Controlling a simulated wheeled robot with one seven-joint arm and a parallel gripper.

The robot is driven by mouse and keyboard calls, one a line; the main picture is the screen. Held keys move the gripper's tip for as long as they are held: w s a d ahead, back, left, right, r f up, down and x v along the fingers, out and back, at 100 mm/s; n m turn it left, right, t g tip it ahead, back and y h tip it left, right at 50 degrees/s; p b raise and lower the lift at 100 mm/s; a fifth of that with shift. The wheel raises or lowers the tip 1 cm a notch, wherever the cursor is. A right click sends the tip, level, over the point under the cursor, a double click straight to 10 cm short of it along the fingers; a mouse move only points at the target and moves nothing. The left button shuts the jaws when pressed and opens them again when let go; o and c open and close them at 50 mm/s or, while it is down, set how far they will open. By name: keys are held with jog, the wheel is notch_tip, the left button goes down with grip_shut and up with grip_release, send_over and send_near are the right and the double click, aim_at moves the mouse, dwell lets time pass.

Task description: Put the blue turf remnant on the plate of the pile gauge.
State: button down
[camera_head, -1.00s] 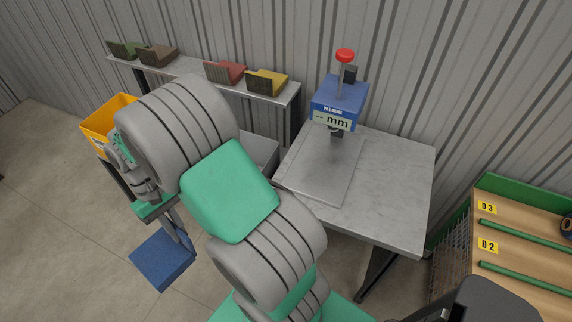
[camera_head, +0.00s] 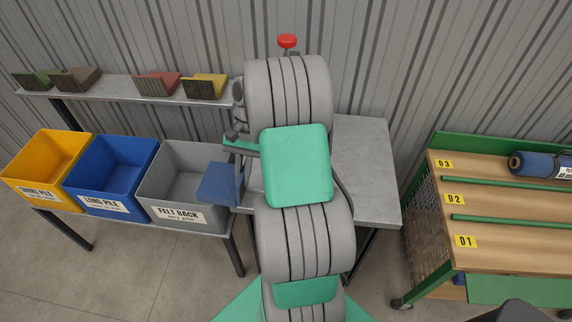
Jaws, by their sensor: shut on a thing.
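The blue turf remnant (camera_head: 219,184) is a flat square piece. My gripper (camera_head: 239,176) is shut on its right edge and holds it up in front of the grey bin's right side, at the left edge of the gauge table (camera_head: 372,165). The pile gauge shows only its red knob (camera_head: 287,41) above my arm. My arm hides its blue head, its display and nearly all of its plate. I cannot tell the exact height of the remnant above the table.
Yellow (camera_head: 45,170), blue (camera_head: 108,176) and grey (camera_head: 187,186) bins stand on a low bench at left. A shelf (camera_head: 120,90) behind holds several turf samples. A rack (camera_head: 500,195) marked D1 to D3 stands at right with a blue roll (camera_head: 540,164).

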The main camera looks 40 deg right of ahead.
jog(key=s+d+m+t+h+b, duration=0.1)
jog(key=s+d+m+t+b, duration=0.1)
jog(key=s+d+m, duration=0.5)
jog(key=s+d+m+t+b, duration=0.25)
jog(key=d+m, duration=0.25)
jog(key=d, duration=0.4)
jog(key=s+d+m+t+h+b, duration=0.1)
jog(key=s+d+m+t, duration=0.1)
jog(key=s+d+m, duration=0.45)
jog(key=shift+n+g, duration=0.25)
jog(key=shift+n, duration=0.3)
jog(key=w+a+f, duration=0.1)
jog(key=w+a, duration=0.1)
jog(key=w, duration=0.3)
jog(key=w+a+f+p, duration=0.1)
jog(key=w+a, duration=0.1)
jog(key=w, duration=0.4)
jog(key=w+a+f, duration=0.1)
jog(key=w+a, duration=0.1)
jog(key=w, duration=0.4)
jog(key=shift+w+a+p, duration=0.1)
jog(key=shift+a+p, duration=0.1)
jog(key=shift+p, duration=0.1)
jog(key=shift+d+f, duration=0.1)
jog(key=shift+f, duration=0.1)
jog(key=shift+f, duration=0.1)
jog(key=c, duration=1.5)
grip_release()
